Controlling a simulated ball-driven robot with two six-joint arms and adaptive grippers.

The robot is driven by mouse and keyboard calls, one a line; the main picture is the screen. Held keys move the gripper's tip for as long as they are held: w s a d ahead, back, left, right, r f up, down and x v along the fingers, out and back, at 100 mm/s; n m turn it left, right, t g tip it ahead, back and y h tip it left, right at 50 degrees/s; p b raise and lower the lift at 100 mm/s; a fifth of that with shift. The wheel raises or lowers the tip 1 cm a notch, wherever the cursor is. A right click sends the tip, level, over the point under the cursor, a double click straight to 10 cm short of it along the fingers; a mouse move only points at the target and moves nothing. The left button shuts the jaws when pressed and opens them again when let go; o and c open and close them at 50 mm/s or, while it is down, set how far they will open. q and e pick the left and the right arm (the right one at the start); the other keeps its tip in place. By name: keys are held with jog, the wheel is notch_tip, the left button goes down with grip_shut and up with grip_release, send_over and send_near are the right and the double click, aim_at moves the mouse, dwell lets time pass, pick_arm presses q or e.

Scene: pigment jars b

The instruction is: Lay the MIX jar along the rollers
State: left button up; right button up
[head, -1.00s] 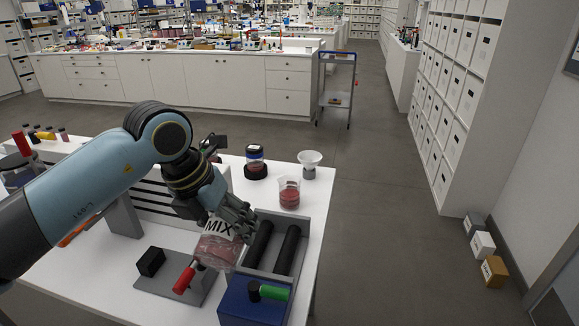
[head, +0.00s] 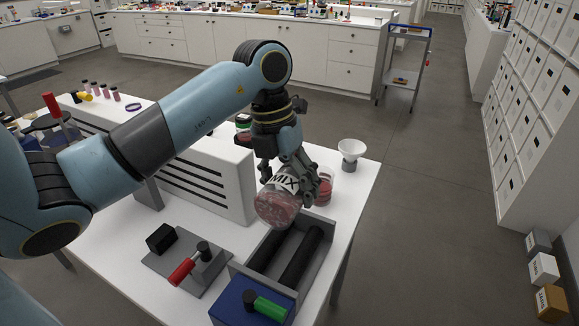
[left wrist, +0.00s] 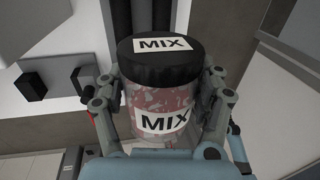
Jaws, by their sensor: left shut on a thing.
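The MIX jar (head: 278,205) is a clear jar with reddish, mottled contents and a white MIX label. In the left wrist view, its black lid and a second MIX label show on the jar (left wrist: 160,95). My left gripper (head: 298,182) is shut on it, with a finger on each side. In the head view the jar is tilted and appears over the far end of the roller unit; I cannot tell the exact gap. The two black rollers (head: 300,257) lie side by side in a grey frame with nothing on them. My right gripper is not in view.
A blue box with a green handle (head: 268,306) is at the rollers' near end. A red-handled clamp (head: 183,270) and black block (head: 161,238) are on a plate to the left. A beaker (head: 325,186) and white funnel (head: 351,152) stand behind. A slotted white panel (head: 205,175) is left.

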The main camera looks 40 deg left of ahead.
pick_arm(q)
notch_tip(320, 180, down, 3)
jog(key=shift+s+r+b, duration=0.1)
jog(key=shift+r+b, duration=0.05)
jog(key=shift+b, duration=0.95)
notch_tip(320, 180, down, 8)
jog(key=b, duration=0.6)
jog(key=shift+r, duration=0.25)
jog(key=shift+f+b, duration=0.5)
jog(key=shift+b, duration=0.15)
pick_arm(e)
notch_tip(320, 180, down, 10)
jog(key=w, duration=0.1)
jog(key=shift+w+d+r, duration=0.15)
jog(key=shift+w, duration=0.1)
pick_arm(q)
jog(key=shift+f+b, duration=0.55)
jog(key=shift+f, duration=0.05)
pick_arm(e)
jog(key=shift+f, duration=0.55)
pick_arm(q)
jog(key=o, duration=1.4)
